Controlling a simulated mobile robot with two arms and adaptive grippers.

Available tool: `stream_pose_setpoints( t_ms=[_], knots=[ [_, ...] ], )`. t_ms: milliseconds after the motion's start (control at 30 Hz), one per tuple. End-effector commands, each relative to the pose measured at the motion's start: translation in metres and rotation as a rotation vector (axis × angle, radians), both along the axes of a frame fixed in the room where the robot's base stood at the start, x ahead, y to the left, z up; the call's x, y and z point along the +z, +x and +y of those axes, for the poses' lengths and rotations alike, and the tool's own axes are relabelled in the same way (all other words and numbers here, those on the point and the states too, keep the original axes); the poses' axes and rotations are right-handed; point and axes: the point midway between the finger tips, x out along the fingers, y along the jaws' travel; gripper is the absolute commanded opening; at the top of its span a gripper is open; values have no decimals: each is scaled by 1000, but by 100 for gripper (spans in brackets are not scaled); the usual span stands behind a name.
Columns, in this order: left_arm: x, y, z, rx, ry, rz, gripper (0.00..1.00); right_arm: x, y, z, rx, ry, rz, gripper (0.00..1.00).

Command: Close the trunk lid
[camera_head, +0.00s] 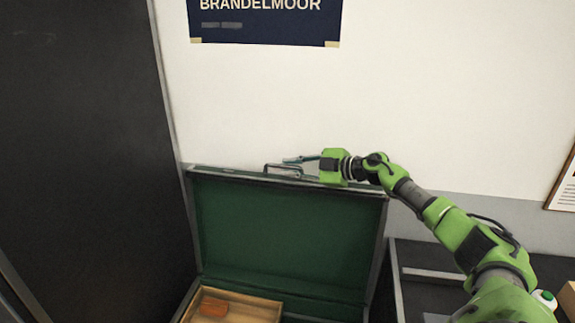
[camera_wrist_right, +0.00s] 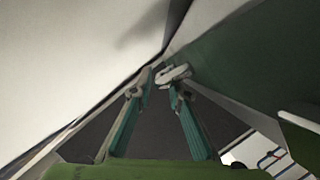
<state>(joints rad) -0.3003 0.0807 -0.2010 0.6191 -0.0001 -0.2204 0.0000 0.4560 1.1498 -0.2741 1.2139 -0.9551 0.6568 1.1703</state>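The trunk lid (camera_head: 288,230) stands open and upright in the head view, its green inner face towards me. A metal handle (camera_head: 283,169) shows at its top edge. My right gripper (camera_head: 291,160) is at the top edge of the lid, just right of the handle; I cannot tell whether it touches. In the right wrist view its two teal fingers (camera_wrist_right: 158,76) come together at the tips, with nothing seen between them. The lid's green face shows at the right of that view (camera_wrist_right: 245,65). My left gripper is out of view.
The trunk holds a wooden tray (camera_head: 262,308) with an orange-brown item (camera_head: 214,307) in it. A white wall (camera_head: 450,90) with a dark poster (camera_head: 265,28) stands behind the lid. A dark panel (camera_head: 80,150) is at the left, a dark case (camera_head: 425,290) at the right.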

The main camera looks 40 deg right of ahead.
Motion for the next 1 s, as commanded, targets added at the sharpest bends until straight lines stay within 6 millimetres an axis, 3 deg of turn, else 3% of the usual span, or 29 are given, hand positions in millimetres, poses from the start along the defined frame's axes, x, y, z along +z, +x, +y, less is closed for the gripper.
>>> stream_pose_setpoints(
  t_ms=[200, 500, 567, 1000],
  knots=[
    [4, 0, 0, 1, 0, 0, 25, -2, 12, 6, 2, 1, 0, 16],
    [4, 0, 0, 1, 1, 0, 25, -3, 12, 6, 3, -2, 0, 16],
    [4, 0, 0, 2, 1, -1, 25, -3, 12, 6, 3, -2, 0, 1],
    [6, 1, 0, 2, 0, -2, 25, -2, 6, 13, 5, -17, -8, 0]
  ],
)
